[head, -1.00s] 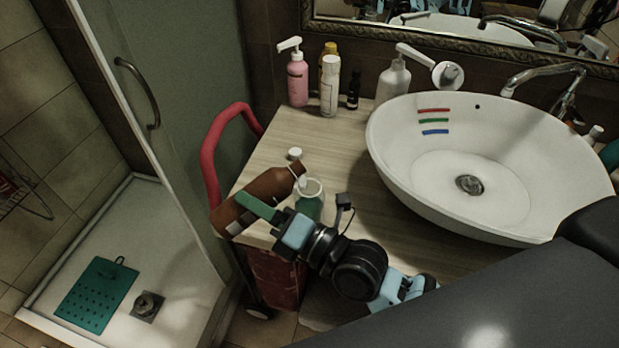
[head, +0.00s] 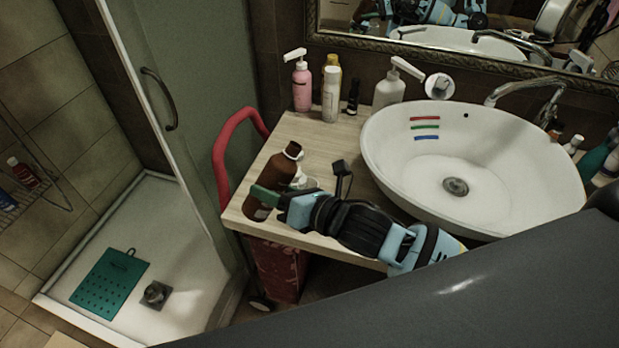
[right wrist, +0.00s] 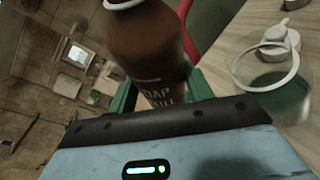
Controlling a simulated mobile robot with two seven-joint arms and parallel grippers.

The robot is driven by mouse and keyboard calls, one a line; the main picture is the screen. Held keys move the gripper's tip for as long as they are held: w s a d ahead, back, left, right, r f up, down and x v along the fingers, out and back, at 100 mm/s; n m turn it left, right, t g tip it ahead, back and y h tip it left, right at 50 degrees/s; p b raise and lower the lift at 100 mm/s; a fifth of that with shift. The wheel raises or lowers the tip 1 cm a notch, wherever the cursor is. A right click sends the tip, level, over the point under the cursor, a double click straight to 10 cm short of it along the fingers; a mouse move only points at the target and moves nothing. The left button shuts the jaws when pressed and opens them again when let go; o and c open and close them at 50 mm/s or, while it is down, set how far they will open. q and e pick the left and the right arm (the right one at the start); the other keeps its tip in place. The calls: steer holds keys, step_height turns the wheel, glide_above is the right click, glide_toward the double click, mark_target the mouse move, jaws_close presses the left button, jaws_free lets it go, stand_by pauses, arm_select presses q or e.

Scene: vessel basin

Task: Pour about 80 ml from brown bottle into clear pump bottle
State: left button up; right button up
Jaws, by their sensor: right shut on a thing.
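The brown bottle (head: 282,172) stands close to upright, leaning slightly right, at the left end of the counter. My right gripper (head: 264,196) is shut on it; its green fingers clasp the body, and lettering shows between them in the right wrist view (right wrist: 150,45). I cannot tell whether its base touches the counter. The clear pump bottle (head: 304,181) is just right of it, mostly hidden behind my gripper. In the right wrist view the clear bottle (right wrist: 281,97) has an open, pale-rimmed mouth and green liquid inside. My left gripper is not in view.
The basin (head: 400,180) fills the counter's right side. The counter (head: 320,140) is clear between. A red rail (head: 219,160) borders its left end.

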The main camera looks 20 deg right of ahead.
step_height(320, 180, down, 3)
steer(key=shift+a+f+n+h, duration=0.1)
steer(key=shift+n+h, duration=0.4)
steer(key=shift+n, duration=0.3)
steer(key=shift+f+n, duration=0.25)
steer(key=shift+n, duration=0.05)
steer(key=n+h, duration=0.2)
steer(key=shift+f+n+g+h, duration=0.2)
steer(key=shift+n+g+h, duration=0.1)
steer(key=shift+n+g, duration=0.1)
steer(key=shift+s+f, duration=0.1)
